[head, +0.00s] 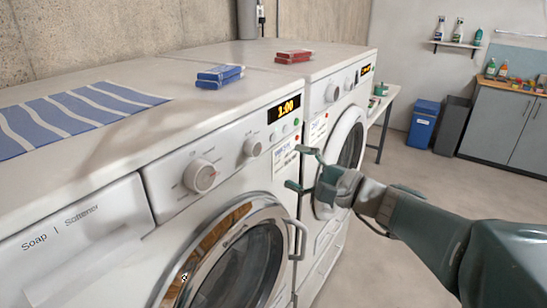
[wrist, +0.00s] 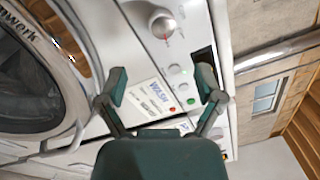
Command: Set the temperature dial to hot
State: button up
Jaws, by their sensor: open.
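The near washing machine (head: 120,215) has two round dials on its front panel: a larger dial (head: 200,176) and a smaller dial (head: 252,147) nearer the display. I cannot read which is the temperature dial or where either points. One silver dial (wrist: 162,24) shows at the top of the wrist view, beyond my fingertips. My gripper (head: 303,168) is open and empty, in front of the panel's right end in the head view. In the wrist view its fingers (wrist: 162,84) are spread either side of the WASH label (wrist: 155,93), apart from the dial.
The display (head: 285,108) reads 1:00, with small buttons below. The round door (head: 240,262) and its handle (head: 298,240) stick out below the panel. A second machine (head: 335,120) stands beyond. Blue and red boxes lie on top. Open floor lies to the right.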

jog(key=v, duration=0.4)
jog(key=shift+a+f, duration=0.1)
jog(key=s+a+f+n+g+h, duration=0.5)
jog(key=s+f+n+g, duration=0.15)
jog(key=s+f, duration=0.3)
jog(key=s+d+f+n+h, duration=0.3)
jog(key=s+d+n+h, duration=0.2)
jog(key=s+d+h, duration=0.3)
jog(key=shift+d+f+n+h, duration=0.2)
jog(key=shift+d+n+h, duration=0.15)
jog(key=shift+d+h, duration=0.35)
